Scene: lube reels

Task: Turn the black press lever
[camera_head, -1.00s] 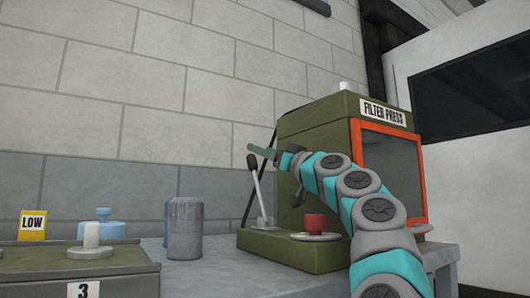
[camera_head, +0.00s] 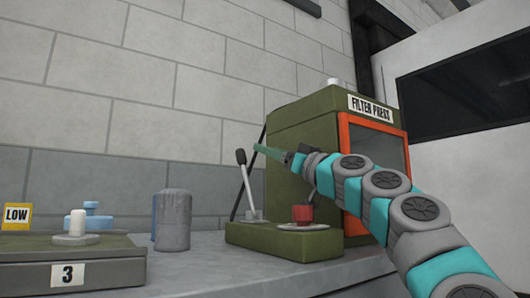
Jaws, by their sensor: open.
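The press lever has a black knob (camera_head: 241,156) on a pale metal rod (camera_head: 248,187). It rises from the green base at the left of the filter press (camera_head: 290,150) and leans slightly left. The fingertips appear just right of the knob, with a small gap in the picture; depth is unclear. The gripper is open with nothing seen in it. The fingers are seen edge-on, so their spacing is hard to see.
A red cup-like part (camera_head: 302,213) sits on a round plate right of the lever. A grey canister (camera_head: 173,220) stands to the left on the grey bench (camera_head: 200,262). A box labelled 3 (camera_head: 68,273) and a yellow LOW sign (camera_head: 17,216) are farther left.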

